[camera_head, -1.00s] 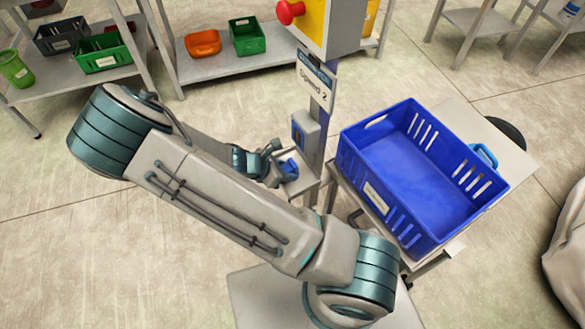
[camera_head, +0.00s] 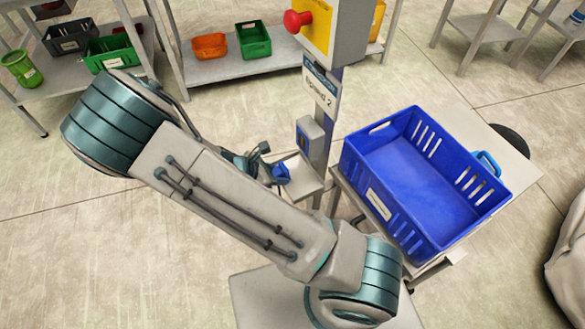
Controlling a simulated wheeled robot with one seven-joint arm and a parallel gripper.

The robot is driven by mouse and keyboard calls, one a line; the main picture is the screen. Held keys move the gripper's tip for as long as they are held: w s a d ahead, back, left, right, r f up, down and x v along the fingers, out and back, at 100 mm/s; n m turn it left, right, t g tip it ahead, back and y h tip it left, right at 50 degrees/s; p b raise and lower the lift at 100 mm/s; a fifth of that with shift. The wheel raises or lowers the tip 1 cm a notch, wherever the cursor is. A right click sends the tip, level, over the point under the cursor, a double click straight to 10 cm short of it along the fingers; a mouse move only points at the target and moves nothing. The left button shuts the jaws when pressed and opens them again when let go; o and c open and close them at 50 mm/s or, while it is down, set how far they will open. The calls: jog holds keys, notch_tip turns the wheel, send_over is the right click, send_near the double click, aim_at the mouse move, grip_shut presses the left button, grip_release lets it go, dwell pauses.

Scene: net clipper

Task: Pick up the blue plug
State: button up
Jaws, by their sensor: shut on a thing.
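The blue plug (camera_head: 281,174) shows as a small blue shape at the front of my gripper (camera_head: 268,164). My gripper is shut on it, beside the post and close to the small grey shelf. My arm hides part of the gripper, and the fingertips are small in the picture. I cannot tell whether the plug touches the shelf.
A grey shelf (camera_head: 303,176) is fixed to the post, with a blue-grey socket box (camera_head: 310,134) above it. A blue crate (camera_head: 378,213) stands on a table at the right. A yellow box with a red button (camera_head: 298,20) tops the post. Shelves with bins stand behind.

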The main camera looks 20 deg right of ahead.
jog(key=s+a, duration=0.3)
jog(key=a, duration=1)
jog(key=shift+a, duration=0.2)
